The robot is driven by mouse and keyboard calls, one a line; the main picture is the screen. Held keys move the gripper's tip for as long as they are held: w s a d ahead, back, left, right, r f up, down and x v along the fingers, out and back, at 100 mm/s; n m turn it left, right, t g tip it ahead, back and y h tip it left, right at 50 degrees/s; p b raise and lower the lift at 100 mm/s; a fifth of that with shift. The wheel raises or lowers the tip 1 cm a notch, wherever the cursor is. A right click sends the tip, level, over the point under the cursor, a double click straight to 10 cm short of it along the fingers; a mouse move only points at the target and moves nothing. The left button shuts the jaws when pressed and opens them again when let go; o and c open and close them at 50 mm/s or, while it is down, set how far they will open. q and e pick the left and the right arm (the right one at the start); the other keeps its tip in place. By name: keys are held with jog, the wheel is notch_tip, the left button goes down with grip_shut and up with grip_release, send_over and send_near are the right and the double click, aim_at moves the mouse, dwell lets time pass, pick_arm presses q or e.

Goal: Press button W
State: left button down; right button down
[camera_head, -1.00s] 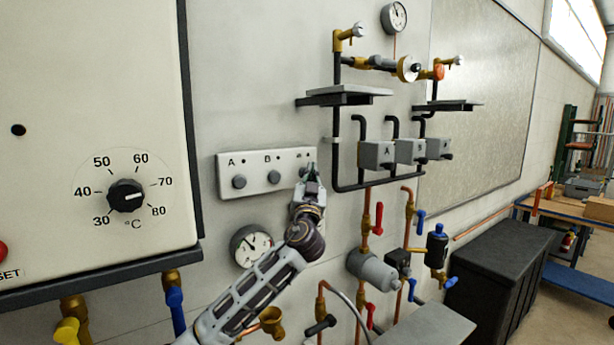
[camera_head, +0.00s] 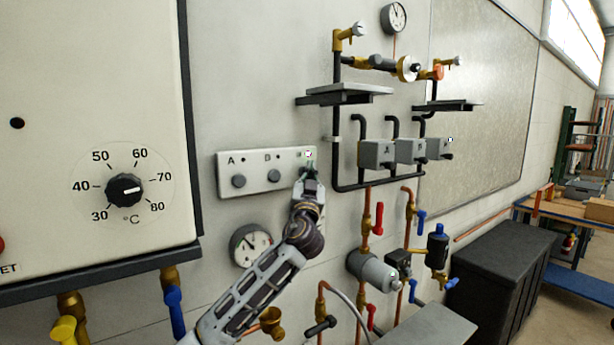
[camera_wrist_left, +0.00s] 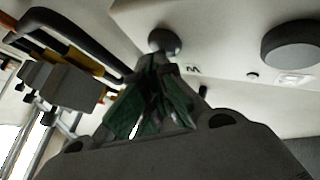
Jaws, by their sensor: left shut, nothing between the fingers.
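A pale panel (camera_head: 255,156) on the wall carries a row of round grey buttons. Button A (camera_head: 239,181) and button B (camera_head: 274,176) are uncovered in the head view. My left gripper (camera_head: 311,170) is shut and empty at the panel's right end, hiding the third button there. In the left wrist view button W (camera_wrist_left: 164,40) shows just beyond the gripper's green-padded fingertips (camera_wrist_left: 157,63), with the letter W beside it. The tips are at or against the button; I cannot tell whether it is pressed in. A small lamp (camera_head: 308,155) above the third button glows pinkish white.
A heater panel with a dial (camera_head: 125,189) is at left. A gauge (camera_head: 251,245) is below the button panel. Pipes, valves and grey boxes (camera_head: 376,154) stand close to the right; a small bright light (camera_head: 450,140) shows on the rightmost box.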

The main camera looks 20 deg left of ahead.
pick_arm(q)
jog(key=shift+s+d+f, duration=0.1)
jog(key=shift+s+d, duration=0.05)
dwell(0.4)
jog(key=s+d+b, duration=0.1)
jog(key=s+d, duration=0.2)
jog(key=d, duration=0.1)
jog(key=shift+s+d, duration=0.35)
jog(key=shift+d, duration=0.05)
dwell(0.4)
